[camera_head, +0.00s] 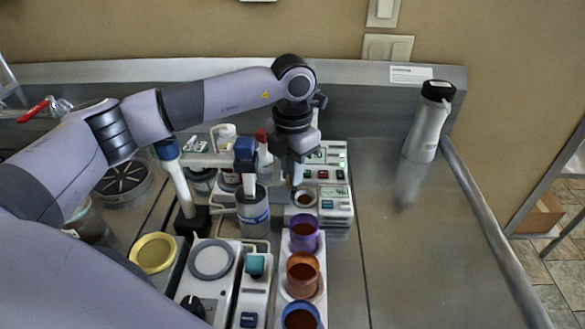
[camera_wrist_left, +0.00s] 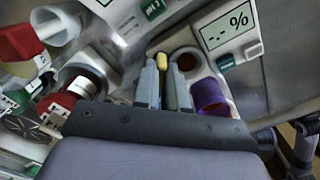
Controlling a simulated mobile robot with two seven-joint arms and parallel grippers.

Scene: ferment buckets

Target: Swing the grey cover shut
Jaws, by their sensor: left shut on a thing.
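My left gripper (camera_head: 296,180) reaches down at the small meter unit with the green displays (camera_head: 329,173). In the left wrist view its two grey fingers (camera_wrist_left: 161,85) are shut on a small yellow-tipped piece (camera_wrist_left: 158,62). I cannot tell whether this piece belongs to the grey cover. Beside the fingers is a round white-rimmed well with brown contents (camera_wrist_left: 187,62); in the head view the well (camera_head: 304,197) shows just below the gripper. The grey cover cannot be made out for certain, and the gripper hides part of this area. My right gripper is not in view.
A purple cup (camera_head: 304,235), an orange cup (camera_head: 302,273) and a blue cup (camera_head: 301,317) stand in a row in front. A grey pot (camera_head: 253,217) stands left of the gripper. A white flask (camera_head: 428,122) stands right; the steel counter (camera_head: 410,250) there is clear.

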